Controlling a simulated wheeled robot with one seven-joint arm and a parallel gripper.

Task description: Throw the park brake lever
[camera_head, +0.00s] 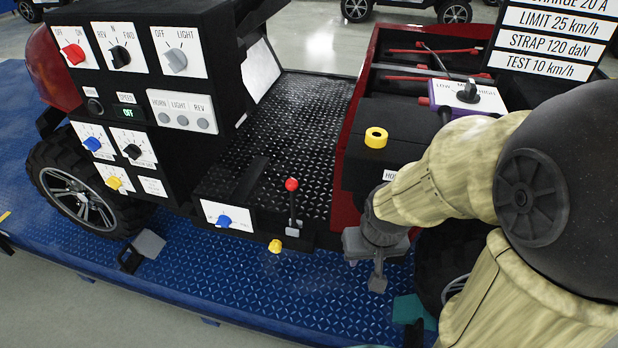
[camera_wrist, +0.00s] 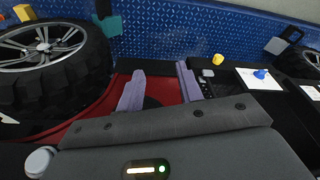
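A black lever with a red ball knob (camera_head: 292,185), likely the park brake lever, stands nearly upright at the front edge of the vehicle's black tread floor. I read no label on it. My gripper (camera_head: 377,278) hangs to the right of the lever and lower in the picture, beside the red body side, apart from the lever. In the wrist view, the two purple fingers of my gripper (camera_wrist: 160,88) stand apart with nothing between them, over a red and black surface. I cannot make out the red knob in the wrist view.
A yellow knob (camera_head: 275,246) and a blue knob (camera_head: 224,221) sit near the lever. A black switch panel (camera_head: 130,113) rises to the left. A black box with a yellow ring (camera_head: 376,138) stands behind my gripper. A wheel (camera_wrist: 45,50) is close in the wrist view.

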